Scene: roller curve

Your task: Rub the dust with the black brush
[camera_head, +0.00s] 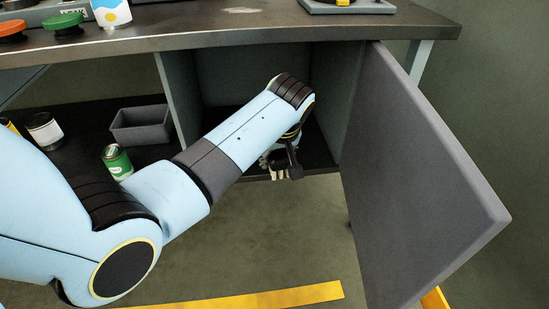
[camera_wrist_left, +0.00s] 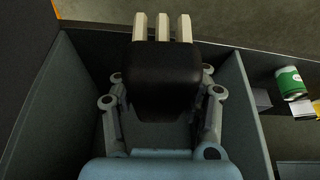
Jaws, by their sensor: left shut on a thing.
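The black brush (camera_wrist_left: 163,75) is a dark block with pale bristle-like strips at its far end, held between the grey fingers of my left gripper (camera_wrist_left: 160,100). In the head view my left gripper (camera_head: 282,160) is at the open front of the cabinet under the table, mostly hidden by my own wrist. The pale bristles (camera_head: 278,173) show below it, above the cabinet floor. A pale smudge, seemingly the dust (camera_head: 242,10), lies on the dark tabletop near the back. My right gripper is in neither view.
The grey cabinet door (camera_head: 420,190) stands open on the right. On the lower shelf left are a grey bin (camera_head: 142,126), a green can (camera_head: 117,161) and a white can (camera_head: 44,130). A green dish (camera_head: 63,25) and an orange dish (camera_head: 11,32) stand on the tabletop (camera_head: 300,32).

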